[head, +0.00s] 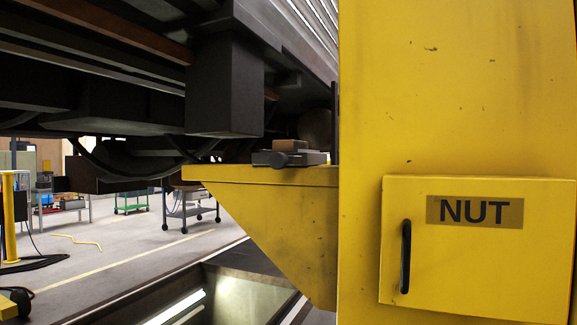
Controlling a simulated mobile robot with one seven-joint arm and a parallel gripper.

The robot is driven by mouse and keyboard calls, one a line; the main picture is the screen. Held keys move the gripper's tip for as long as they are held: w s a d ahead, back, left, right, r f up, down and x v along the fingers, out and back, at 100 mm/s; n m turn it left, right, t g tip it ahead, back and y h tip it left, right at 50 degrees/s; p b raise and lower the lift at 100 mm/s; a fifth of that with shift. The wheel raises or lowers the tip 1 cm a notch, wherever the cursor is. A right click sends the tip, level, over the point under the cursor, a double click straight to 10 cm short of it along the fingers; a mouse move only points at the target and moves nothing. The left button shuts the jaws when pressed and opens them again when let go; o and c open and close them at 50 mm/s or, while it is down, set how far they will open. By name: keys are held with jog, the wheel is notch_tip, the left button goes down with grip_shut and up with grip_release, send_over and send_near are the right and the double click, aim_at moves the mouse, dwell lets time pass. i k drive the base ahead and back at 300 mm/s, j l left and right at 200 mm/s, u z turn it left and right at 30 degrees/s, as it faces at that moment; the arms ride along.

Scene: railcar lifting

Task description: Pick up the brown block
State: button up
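A small brown block (289,145) shows in the head view, near the middle. It appears to rest on a flat dark grey metal piece (290,158) on top of the yellow bracket (270,176) that juts left from the lifting column. The block's lower part is hard to make out at this size. My gripper is not in view.
The yellow column (455,90) with a "NUT" door (475,270) and black handle (406,256) fills the right. The dark railcar underside (226,85) hangs close above the bracket. A pit (220,295) lies below. Carts (190,205) stand behind; the left floor (130,250) is mostly clear.

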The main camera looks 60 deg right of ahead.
aim_at(282, 145)
jog(key=z, duration=1.55)
